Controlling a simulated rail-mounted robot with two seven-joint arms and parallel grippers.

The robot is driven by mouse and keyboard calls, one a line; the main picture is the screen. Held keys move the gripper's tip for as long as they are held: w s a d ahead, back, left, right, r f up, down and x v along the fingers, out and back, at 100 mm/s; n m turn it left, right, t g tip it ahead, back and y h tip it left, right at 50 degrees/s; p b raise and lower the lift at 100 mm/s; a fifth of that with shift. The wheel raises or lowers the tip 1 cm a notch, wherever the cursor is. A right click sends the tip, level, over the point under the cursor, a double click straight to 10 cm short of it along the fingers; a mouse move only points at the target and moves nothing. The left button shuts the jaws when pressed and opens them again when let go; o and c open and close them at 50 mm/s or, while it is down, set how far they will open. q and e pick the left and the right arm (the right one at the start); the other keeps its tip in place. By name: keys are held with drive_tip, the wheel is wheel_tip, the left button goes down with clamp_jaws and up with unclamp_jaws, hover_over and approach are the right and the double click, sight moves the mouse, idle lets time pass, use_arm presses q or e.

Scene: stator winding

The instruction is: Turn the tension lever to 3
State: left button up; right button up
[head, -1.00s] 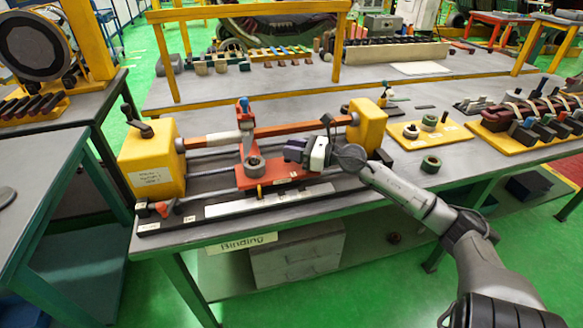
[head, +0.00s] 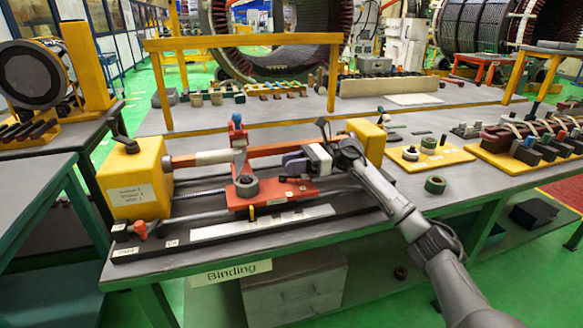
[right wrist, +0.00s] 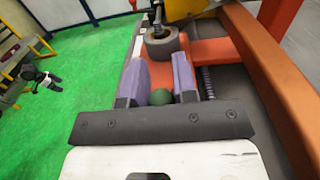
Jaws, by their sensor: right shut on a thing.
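The binding machine has a red carriage (head: 262,207) with a grey round spool (head: 246,186) and a blue-tipped upright (head: 238,150). My right gripper (head: 286,161) is over the carriage's right part. In the right wrist view, its purple fingers (right wrist: 160,75) are shut on a small green ball knob (right wrist: 187,97), low between them near the palm. This looks like the tension lever's knob; its shaft is hidden. The grey spool (right wrist: 162,42) is beyond the fingertips. My left gripper is not in view.
A yellow box (head: 135,180) with a small printed label stands at the machine's left end. Another yellow block (head: 367,139) is just behind my right wrist. An orange-tipped handle (head: 138,229) is at the front left.

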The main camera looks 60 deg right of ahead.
sight(293, 176)
drive_tip(key=shift+w+d+f+n+g+y, duration=0.1)
drive_tip(key=shift+n+g+y, duration=0.3)
drive_tip(key=shift+g, duration=0.1)
drive_tip(key=o, duration=0.8)
wheel_tip(293, 176, up, 4)
drive_tip(key=shift+f+p, duration=0.1)
drive_tip(key=shift+p, duration=0.9)
drive_tip(key=shift+r, duration=0.35)
drive_tip(key=s+d+r+p, duration=0.1)
drive_tip(key=s+r+p, duration=0.1)
drive_tip(key=s+r, duration=0.4)
drive_tip(key=shift+s+d+r, duration=0.3)
drive_tip(key=shift+s+d, duration=0.1)
drive_tip(key=shift+s, duration=2.35)
